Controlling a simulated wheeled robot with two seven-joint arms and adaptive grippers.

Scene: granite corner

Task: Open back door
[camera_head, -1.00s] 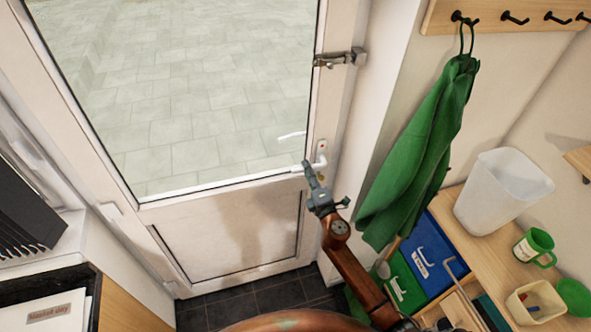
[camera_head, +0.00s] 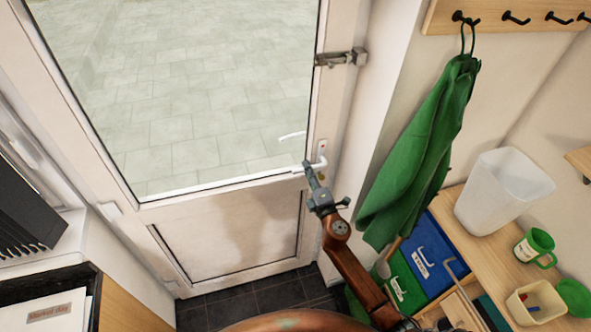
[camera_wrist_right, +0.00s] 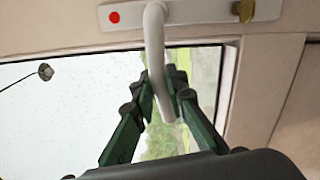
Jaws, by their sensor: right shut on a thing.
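The back door (camera_head: 232,230) is white with a large glass pane and looks closed in its frame. Its white lever handle (camera_head: 321,157) is on the right edge of the door. My right gripper (camera_head: 309,173) is at the handle in the head view. In the right wrist view the green fingers of the right gripper (camera_wrist_right: 160,97) are on both sides of the white handle (camera_wrist_right: 154,50), shut on it. A metal bolt (camera_head: 340,58) sits higher on the door's right edge. My left gripper is not in view.
A green garment (camera_head: 425,150) hangs from a hook rail right of the door. A wooden bench holds a clear bin (camera_head: 502,190), a green mug (camera_head: 535,247) and a small tub. Blue and green boxes stand below. A dark rack (camera_head: 28,215) is at left.

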